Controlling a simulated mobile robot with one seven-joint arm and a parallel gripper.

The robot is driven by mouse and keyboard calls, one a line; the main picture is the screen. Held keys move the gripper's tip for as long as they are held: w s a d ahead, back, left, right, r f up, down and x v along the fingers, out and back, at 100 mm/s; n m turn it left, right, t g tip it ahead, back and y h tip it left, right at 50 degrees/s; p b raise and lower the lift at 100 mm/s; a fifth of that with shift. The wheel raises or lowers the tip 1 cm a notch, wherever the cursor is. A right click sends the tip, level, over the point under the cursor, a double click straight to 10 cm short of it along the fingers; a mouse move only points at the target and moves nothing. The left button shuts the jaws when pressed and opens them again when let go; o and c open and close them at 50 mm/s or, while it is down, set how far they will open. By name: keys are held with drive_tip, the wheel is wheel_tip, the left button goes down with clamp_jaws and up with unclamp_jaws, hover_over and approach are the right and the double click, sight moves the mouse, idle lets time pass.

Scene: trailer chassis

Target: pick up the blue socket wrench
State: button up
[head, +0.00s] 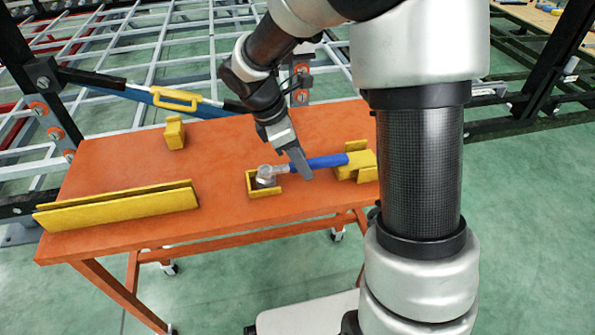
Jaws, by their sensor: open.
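The blue socket wrench (318,162) lies across the orange table (225,150). Its metal socket head rests in a small yellow holder (264,192) on the left, and the end of its blue handle lies at a yellow block holder (356,166) on the right. My gripper (303,172) reaches down from above and its tip overlaps the left part of the blue handle in the picture. The gap between the fingers is hidden at this angle, and I cannot tell whether a finger touches the handle.
A long yellow rail (120,207) lies at the table's front left. A small yellow block (174,133) stands at the back left. A blue bar with a yellow handle (174,99) runs along the back edge. White and black chassis frames surround the table. The table's left middle is clear.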

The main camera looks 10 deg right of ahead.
drive_tip(key=shift+d+f, duration=0.25)
drive_tip(key=shift+f, duration=0.45)
drive_tip(key=shift+c, duration=0.2)
clamp_jaws()
drive_tip(key=shift+r, duration=0.1)
